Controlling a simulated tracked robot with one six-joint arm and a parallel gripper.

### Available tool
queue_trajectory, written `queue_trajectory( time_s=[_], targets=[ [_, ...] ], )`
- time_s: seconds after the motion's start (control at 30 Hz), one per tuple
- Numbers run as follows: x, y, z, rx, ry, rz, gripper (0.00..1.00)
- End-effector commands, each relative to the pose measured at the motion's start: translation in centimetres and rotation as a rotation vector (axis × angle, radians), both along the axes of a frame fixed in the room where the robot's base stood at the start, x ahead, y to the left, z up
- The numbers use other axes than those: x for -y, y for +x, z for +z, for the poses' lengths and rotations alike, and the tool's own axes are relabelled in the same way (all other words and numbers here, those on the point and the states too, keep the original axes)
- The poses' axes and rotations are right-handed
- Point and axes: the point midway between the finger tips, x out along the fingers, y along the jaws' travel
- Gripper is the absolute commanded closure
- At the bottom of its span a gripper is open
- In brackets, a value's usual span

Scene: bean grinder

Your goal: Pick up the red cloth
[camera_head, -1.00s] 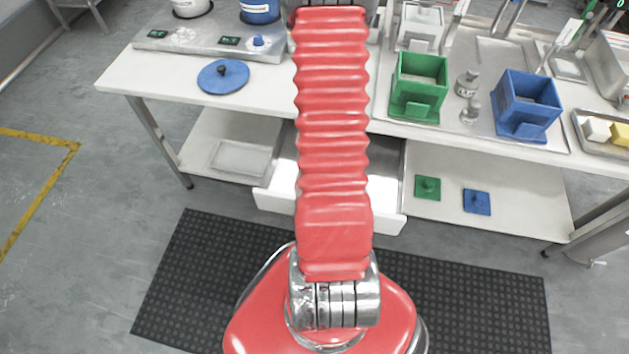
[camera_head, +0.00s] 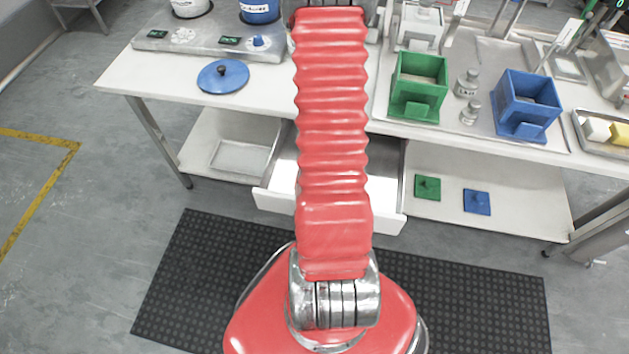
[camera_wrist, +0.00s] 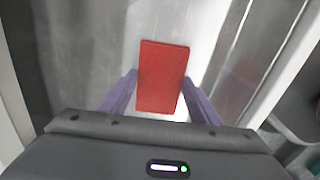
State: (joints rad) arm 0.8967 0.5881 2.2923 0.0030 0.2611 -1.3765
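The red cloth (camera_wrist: 163,62) is a flat red rectangle lying on a grey metal surface in the wrist view. It appears to be inside the open drawer (camera_head: 275,200) under the table. My gripper (camera_wrist: 159,80) has its two purple fingers spread apart, one on each side of the cloth's near part. The gripper is open, and I cannot tell how high it is above the cloth. In the head view my red arm hides the gripper and the cloth.
The table (camera_head: 130,80) carries a green box (camera_head: 418,85), a blue box (camera_head: 527,105), two small bottles and a blue lid (camera_head: 223,77). The lower shelf holds green and blue lids. Drawer walls flank the gripper. Floor lies open at left.

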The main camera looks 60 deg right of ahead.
Motion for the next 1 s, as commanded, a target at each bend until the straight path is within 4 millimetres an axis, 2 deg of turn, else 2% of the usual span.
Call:
queue_trajectory(
  time_s=[0.03, 0.3, 0.67, 0.87, 1.0],
  targets=[
    [0.0, 0.0, 0.0, 0.0, 0.0, 0.0, 0.47],
    [0.0, 0.0, 0.0, 0.0, 0.0, 0.0, 0.66],
    [0.0, 0.0, 0.4, 0.0, -0.001, 0.0, 0.66],
    [0.1, 0.1, 1.8, 0.001, -0.003, 0.0, 0.66],
    [0.1, 0.1, 3.6, 0.002, -0.004, 0.0, 0.66]
  ],
)
